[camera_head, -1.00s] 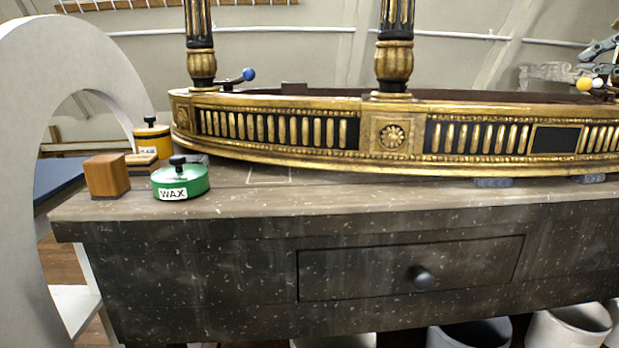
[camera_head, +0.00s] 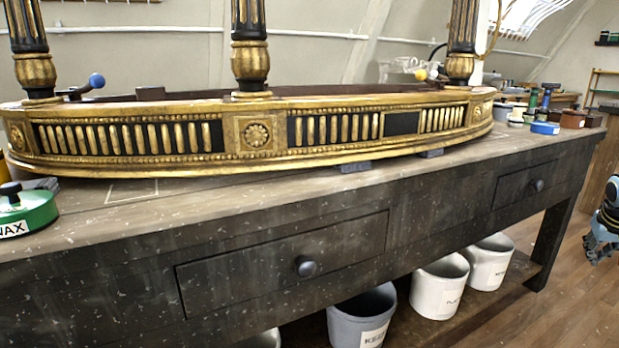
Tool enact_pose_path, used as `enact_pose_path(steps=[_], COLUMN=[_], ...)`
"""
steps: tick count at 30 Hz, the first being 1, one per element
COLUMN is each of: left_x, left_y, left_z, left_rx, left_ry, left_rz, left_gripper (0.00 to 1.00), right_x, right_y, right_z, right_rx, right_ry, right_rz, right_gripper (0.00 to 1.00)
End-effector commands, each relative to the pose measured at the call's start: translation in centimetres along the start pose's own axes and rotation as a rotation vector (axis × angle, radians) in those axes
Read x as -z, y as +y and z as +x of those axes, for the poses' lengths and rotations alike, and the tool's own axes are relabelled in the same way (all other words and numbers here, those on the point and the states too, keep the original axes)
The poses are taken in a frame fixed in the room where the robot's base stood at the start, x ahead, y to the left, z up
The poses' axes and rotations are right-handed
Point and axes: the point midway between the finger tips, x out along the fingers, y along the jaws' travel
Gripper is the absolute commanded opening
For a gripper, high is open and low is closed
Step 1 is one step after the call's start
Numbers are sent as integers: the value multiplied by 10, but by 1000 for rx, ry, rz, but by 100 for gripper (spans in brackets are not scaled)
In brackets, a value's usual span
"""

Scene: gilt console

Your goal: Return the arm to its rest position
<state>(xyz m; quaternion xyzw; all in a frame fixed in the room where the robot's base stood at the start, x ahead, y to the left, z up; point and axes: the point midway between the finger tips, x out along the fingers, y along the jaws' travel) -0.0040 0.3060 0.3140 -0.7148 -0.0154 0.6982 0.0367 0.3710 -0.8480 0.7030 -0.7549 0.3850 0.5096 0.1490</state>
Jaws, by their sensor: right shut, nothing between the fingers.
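My right gripper (camera_head: 594,252) shows at the right edge of the head view, blue-grey and hanging low over the wooden floor. It is to the right of the bench and apart from it, with its fingers shut and nothing between them. Most of my right arm is cut off by the picture's edge. My left gripper is not in view.
The gilt console (camera_head: 330,160) stands on the dark workbench (camera_head: 240,215). A green wax tin (camera_head: 38,208) is at the left edge, and a blue tin (camera_head: 545,128) is at the far right end. Bins (camera_head: 440,285) stand under the bench. The floor right of the bench is open.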

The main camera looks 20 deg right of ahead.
Motion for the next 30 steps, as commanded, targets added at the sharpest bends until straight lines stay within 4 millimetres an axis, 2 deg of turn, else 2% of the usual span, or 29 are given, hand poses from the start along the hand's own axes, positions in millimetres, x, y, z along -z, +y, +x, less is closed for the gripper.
enact_pose_path(steps=[1,3,6,12,17,23,26,29,30], left_x=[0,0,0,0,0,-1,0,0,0], left_y=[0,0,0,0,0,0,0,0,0], left_z=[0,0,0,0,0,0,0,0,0], left_rx=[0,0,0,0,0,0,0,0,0], left_ry=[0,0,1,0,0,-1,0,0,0], left_rz=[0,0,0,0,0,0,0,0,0], left_gripper=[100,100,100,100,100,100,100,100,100], right_x=[-26,-52,-80,-127,-164,-242,-288,-341,-366], right_y=[37,81,126,181,210,180,161,136,124], right_z=[17,31,40,45,44,73,85,97,101], right_rx=[-105,-225,-335,-422,-421,-329,-276,-215,-186], right_ry=[13,45,77,97,89,43,13,-22,-38], right_rz=[-117,-295,-532,-928,-1202,-1169,-1142,-1110,-1095], right_gripper=[0,0,0,0,0,0,0,0,0])
